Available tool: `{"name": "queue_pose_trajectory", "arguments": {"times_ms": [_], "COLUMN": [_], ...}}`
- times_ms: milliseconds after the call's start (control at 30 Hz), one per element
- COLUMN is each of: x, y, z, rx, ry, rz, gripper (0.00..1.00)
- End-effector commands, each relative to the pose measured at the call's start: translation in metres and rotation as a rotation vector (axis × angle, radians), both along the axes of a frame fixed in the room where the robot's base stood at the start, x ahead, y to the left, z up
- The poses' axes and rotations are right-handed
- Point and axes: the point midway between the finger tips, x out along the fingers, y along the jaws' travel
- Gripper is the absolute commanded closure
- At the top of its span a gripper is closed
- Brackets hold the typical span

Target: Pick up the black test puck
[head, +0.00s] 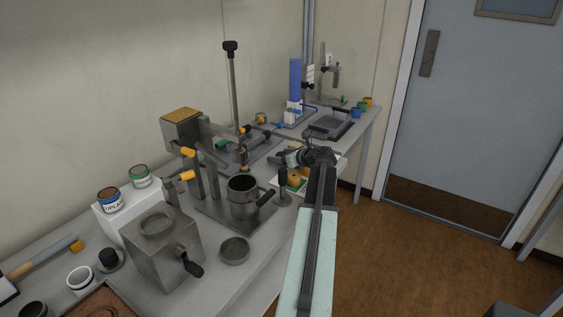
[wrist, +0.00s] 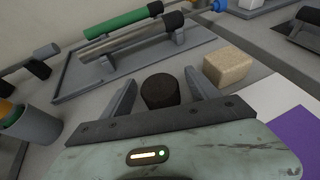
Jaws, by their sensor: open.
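The black test puck (wrist: 160,92) is a short dark cylinder in the wrist view, standing on the grey bench. My gripper (wrist: 160,79) is open, with one finger to the left of the puck and the other to its right. Gaps show on both sides, so the fingers look apart from it. The palm edge hides the bench just in front of the puck. In the head view my gripper (head: 312,156) is over the bench's right part, and I cannot make out the puck there.
A beige block (wrist: 228,67) sits close to the right finger. Behind is a grey tray (wrist: 75,88) with a green-sleeved rod (wrist: 115,37) and a metal rod (wrist: 125,42). A grey cylindrical container (wrist: 32,124) stands at the left. A purple-and-white sheet (wrist: 297,135) lies at the right.

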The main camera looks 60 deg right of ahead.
Motion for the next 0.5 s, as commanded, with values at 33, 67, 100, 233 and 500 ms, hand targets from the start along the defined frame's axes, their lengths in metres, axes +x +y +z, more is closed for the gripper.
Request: {"name": "queue_pose_trajectory", "arguments": {"times_ms": [33,67,100,233,500], "x": [-0.0003,-0.0004,-0.0004,-0.0002,0.0001], "y": [0.0002,0.0004,0.0005,0.0008,0.0011], "z": [0.0006,0.0009,0.0009,0.001,0.0012], "rx": [0.0,0.0,0.0,0.0,0.0], "ry": [0.0,0.0,0.0,0.0,0.0], "rz": [0.0,0.0,0.0,0.0,0.001], "gripper": [0.31,0.31,0.31,0.59,1.0]}}
